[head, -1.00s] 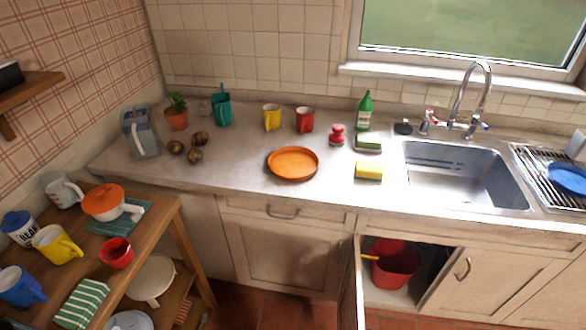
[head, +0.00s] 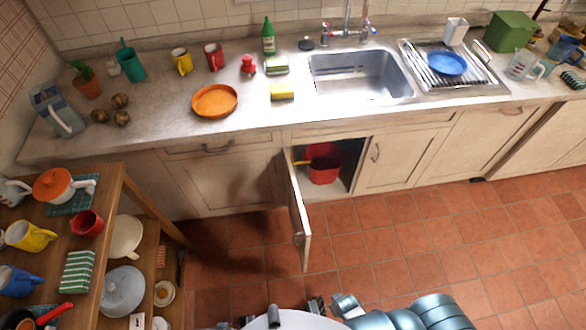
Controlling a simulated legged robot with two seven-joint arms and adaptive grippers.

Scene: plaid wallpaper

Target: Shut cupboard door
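The cupboard door (head: 299,222) below the counter stands open, swung out toward me, and shows nearly edge-on. Its hinge side is at the left of the opening. Inside the open cupboard (head: 343,183) is a red bucket (head: 325,172) with something yellow at its left. At the bottom edge, a teal and silver arm comes in from the right, and dark parts of my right gripper (head: 318,306) show at its end, well short of the door. Small dark parts at the bottom edge look like my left gripper (head: 245,321), mostly cut off. Neither gripper touches the door.
A wooden shelf unit (head: 112,205) with mugs and pots stands at the left. The tiled floor (head: 420,240) is clear to the right of the door. The counter (head: 150,145) above holds an orange plate (head: 215,101), mugs and a sink (head: 360,76). The neighbouring door (head: 392,162) is shut.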

